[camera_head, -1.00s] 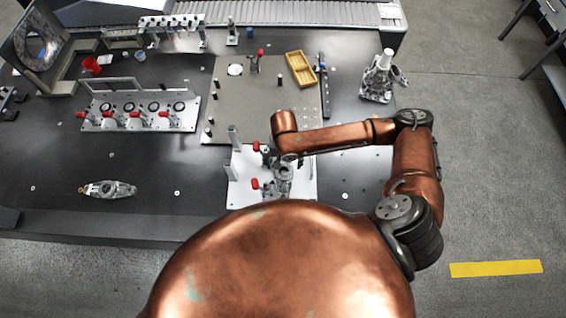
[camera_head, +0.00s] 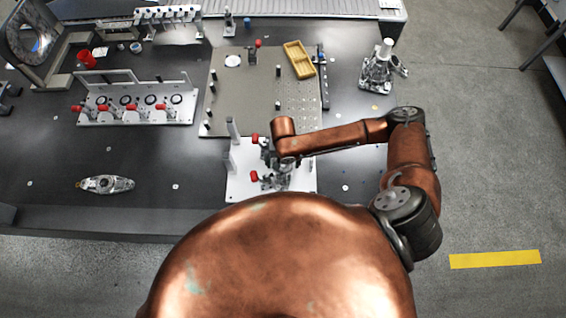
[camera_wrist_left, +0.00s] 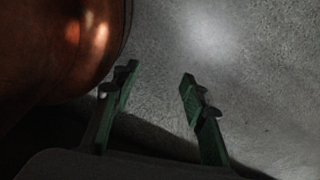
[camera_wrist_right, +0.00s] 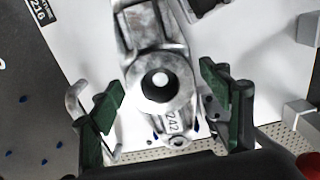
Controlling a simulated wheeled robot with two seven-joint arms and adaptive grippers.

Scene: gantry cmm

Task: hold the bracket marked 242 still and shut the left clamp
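The grey metal bracket marked 242 (camera_wrist_right: 146,32) lies over a white plate in the right wrist view, with its label towards the gripper. My right gripper (camera_wrist_right: 162,88) is open, with one green-padded finger on each side of the bracket's round boss; small gaps seem to show. In the head view the right gripper (camera_head: 275,172) is over the white fixture plate (camera_head: 238,188) and hides most of the bracket. Two red clamp handles (camera_head: 254,176) show at the plate's left side; I cannot tell their exact state. My left gripper (camera_wrist_left: 160,75) is open and empty above grey floor.
A grey plate (camera_head: 240,95) with pegs and a yellow tray (camera_head: 298,59) lies behind the fixture. A row of red-handled clamps (camera_head: 133,112) is at the left. A loose metal part (camera_head: 106,184) lies front left. The dark table (camera_head: 140,155) is clear between them.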

